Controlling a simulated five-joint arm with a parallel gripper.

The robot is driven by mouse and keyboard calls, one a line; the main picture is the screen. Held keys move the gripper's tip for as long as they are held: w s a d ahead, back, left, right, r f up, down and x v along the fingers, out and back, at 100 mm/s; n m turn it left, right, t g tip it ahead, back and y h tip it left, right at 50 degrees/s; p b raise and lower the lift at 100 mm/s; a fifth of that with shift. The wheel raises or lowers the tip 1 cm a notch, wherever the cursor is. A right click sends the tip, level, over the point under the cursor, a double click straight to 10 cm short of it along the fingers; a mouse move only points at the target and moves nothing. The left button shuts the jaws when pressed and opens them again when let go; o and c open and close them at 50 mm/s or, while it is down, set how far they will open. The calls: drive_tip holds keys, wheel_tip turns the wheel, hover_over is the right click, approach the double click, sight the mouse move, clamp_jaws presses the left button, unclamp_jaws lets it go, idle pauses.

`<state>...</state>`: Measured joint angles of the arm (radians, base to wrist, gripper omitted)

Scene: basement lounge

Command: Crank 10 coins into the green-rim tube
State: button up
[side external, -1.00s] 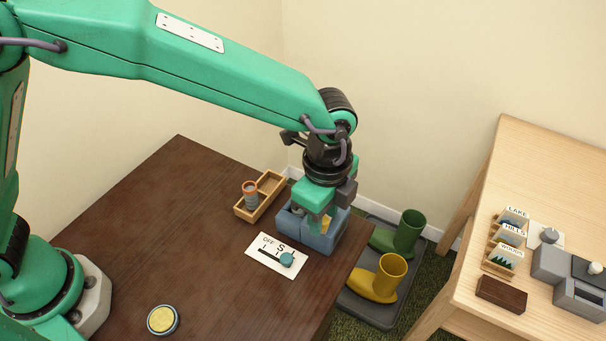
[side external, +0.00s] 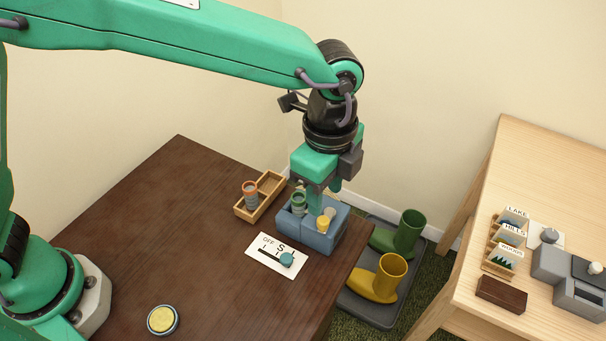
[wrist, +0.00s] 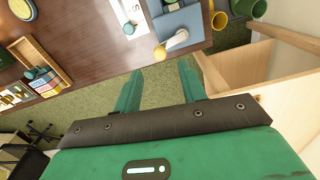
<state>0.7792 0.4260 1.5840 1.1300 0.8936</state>
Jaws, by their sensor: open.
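The green-rim tube (side external: 298,203) stands upright in the left part of the blue-grey coin machine (side external: 318,238) on the dark table's far right. The machine's crank has a yellow knob (side external: 323,223); in the wrist view the knob (wrist: 160,52) shows at the end of a pale arm. My gripper (side external: 321,200) is just above the machine, pointing down. In the wrist view my gripper (wrist: 163,72) has its two green fingers apart, with nothing between them. Coins inside the tube cannot be made out.
A wooden tray (side external: 266,203) left of the machine holds an orange-rim tube (side external: 250,192). A card (side external: 272,262) with a teal slider knob (side external: 287,259) lies in front. A yellow round button (side external: 162,320) is near the table's front. Boots (side external: 392,268) stand on the floor at right.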

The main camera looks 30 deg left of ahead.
drive_tip(key=shift+r, duration=0.8)
drive_tip(key=c, duration=0.8)
drive_tip(key=shift+m, duration=0.3)
clamp_jaws()
drive_tip(key=m, duration=0.4)
drive_tip(key=shift+s+a+g+y, duration=0.15)
drive_tip(key=shift+s+g+y, duration=0.05)
drive_tip(key=shift+g+y, duration=0.1)
drive_tip(key=m, duration=0.5)
drive_tip(key=shift+s+a+r+g+y, duration=0.15)
drive_tip(key=shift+s+r+g+y, duration=0.05)
drive_tip(key=shift+s+g+y, duration=0.1)
drive_tip(key=m, duration=0.4)
drive_tip(key=m+g+y, duration=0.1)
drive_tip(key=m, duration=0.4)
drive_tip(key=s+r+m, duration=0.1)
drive_tip(key=m, duration=0.4)
drive_tip(key=shift+a+r, duration=0.1)
drive_tip(key=shift+a, duration=0.3)
